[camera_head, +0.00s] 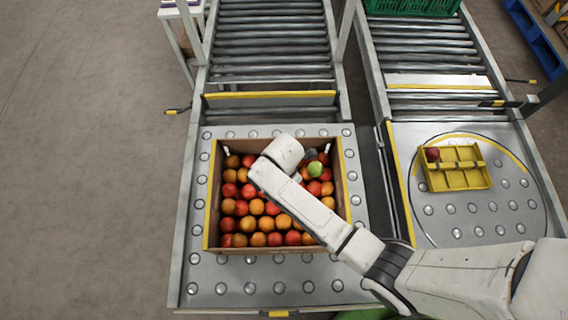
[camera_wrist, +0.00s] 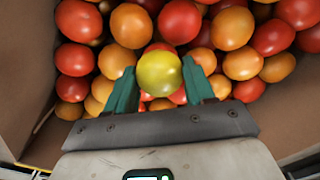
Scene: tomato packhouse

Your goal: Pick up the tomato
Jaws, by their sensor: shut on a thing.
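A yellow-green tomato (camera_wrist: 159,73) sits between the green fingers of my gripper (camera_wrist: 160,85) in the wrist view. My gripper is shut on it, over the crate's contents. In the head view the tomato shows as a green ball (camera_head: 315,169) at the upper right of the crate, beside the dark end of my gripper (camera_head: 311,156). The cardboard crate (camera_head: 209,205) holds many red and orange tomatoes. My arm covers part of the crate in the head view.
A yellow divided tray (camera_head: 458,179) stands on the right-hand turntable (camera_head: 500,228), with a red tomato (camera_head: 432,154) in its upper-left compartment. Roller conveyors (camera_head: 270,45) run behind both stations. A green crate (camera_head: 415,5) stands at the far right. A narrow gap separates the two stations.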

